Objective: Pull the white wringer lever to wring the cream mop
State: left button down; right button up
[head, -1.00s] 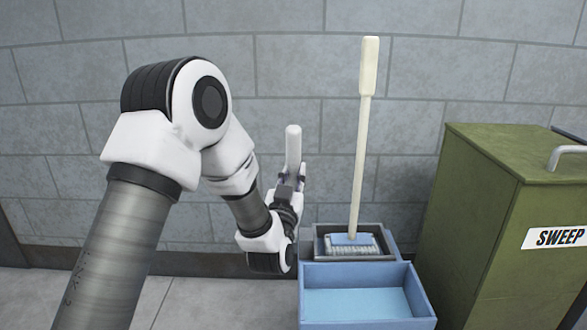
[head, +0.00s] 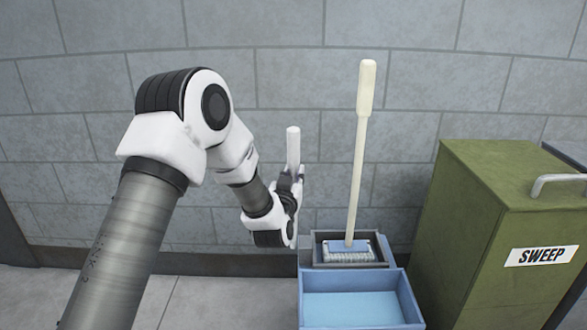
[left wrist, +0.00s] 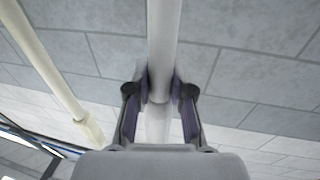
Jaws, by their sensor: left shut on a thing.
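The white wringer lever (head: 293,148) stands upright at the left side of the blue mop bucket (head: 360,309). My left gripper (head: 291,178) is shut on the lever. In the left wrist view the lever (left wrist: 163,45) runs between the two fingers of the gripper (left wrist: 160,88), which press on it from both sides. The cream mop (head: 361,150) stands with its handle nearly upright and its head in the wringer (head: 318,250) at the back of the bucket. Its handle also shows in the left wrist view (left wrist: 45,60).
A grey block wall (head: 440,80) is behind. The floor (head: 215,295) left of the bucket is clear.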

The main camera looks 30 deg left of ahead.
pick_arm(q)
jog(key=c, duration=1)
grip_release()
jog(key=shift+o, duration=0.2)
jog(key=v, duration=1.2)
jog(key=shift+f, duration=0.1)
